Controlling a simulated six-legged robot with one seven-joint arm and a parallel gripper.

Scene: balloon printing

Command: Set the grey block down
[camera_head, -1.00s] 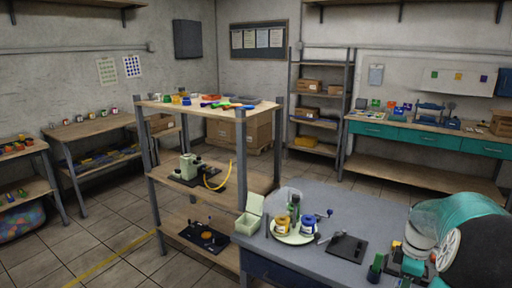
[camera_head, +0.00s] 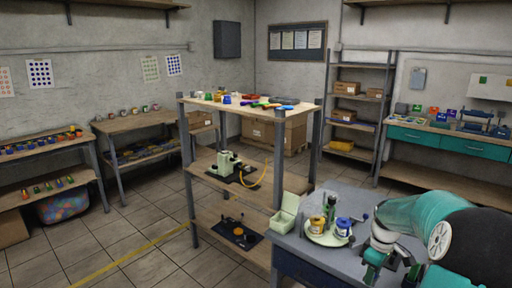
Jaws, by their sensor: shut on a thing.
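My gripper (camera_head: 392,268) is at the lower right, below the teal and white links of my arm, over the front part of the blue-grey table (camera_head: 346,190). Its dark green-tipped fingers are small and partly cut by the picture's lower edge. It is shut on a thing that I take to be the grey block. The block itself cannot be made out clearly, and I cannot tell whether it touches the table.
A pale green open box (camera_head: 286,213) and a round plate (camera_head: 327,236) with yellow and blue pots stand on the table, left of my gripper. A wooden shelf unit (camera_head: 250,112) stands left of the table. The tiled floor (camera_head: 130,225) is open further left.

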